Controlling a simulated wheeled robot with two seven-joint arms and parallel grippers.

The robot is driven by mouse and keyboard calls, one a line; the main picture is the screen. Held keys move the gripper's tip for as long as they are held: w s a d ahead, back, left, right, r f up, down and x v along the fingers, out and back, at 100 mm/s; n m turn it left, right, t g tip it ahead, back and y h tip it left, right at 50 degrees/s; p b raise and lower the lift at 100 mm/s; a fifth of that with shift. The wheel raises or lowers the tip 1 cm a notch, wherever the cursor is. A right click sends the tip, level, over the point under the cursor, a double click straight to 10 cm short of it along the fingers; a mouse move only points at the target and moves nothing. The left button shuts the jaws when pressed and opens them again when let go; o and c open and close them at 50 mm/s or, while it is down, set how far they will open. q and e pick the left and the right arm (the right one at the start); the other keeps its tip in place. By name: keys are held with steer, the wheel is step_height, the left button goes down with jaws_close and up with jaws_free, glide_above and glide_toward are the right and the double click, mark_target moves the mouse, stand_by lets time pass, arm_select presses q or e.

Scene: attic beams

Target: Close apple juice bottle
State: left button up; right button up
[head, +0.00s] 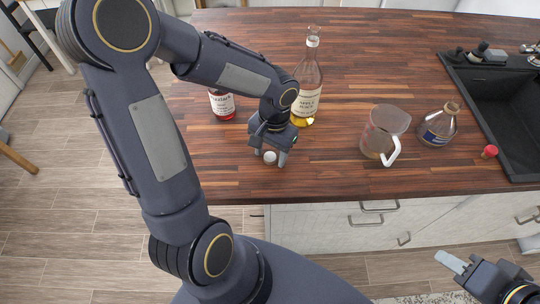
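The apple juice bottle (308,98) stands upright on the wooden counter, its label facing me and its tall neck showing no cap. Pale yellow juice shows near its base. My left arm partly covers its left side. A small white cap (270,157) lies near the counter's front edge. My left gripper (270,155) points down over it, with its fingers apart on either side and a small gap showing. My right gripper (455,262) is low at the right, off the counter, with one finger clearly visible and nothing seen in it.
A red-labelled bottle (222,104) stands behind my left arm. A clear jug (383,128) with a white handle and a glass bottle (438,124) stand to the right. A red cap (489,151) lies by the black sink (500,95). The back of the counter (390,45) is clear.

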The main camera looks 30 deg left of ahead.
mark_target(270, 157)
arm_select(q)
steer(key=c, duration=0.9)
steer(key=shift+c, duration=0.3)
steer(key=shift+r, duration=0.55)
step_height(270, 157, up, 2)
steer(key=shift+r, duration=0.15)
steer(key=s+d+r+b, duration=0.2)
steer(key=s+d+r, duration=0.5)
steer(key=d, duration=0.5)
step_height(270, 157, up, 3)
steer(key=shift+s+f, duration=0.15)
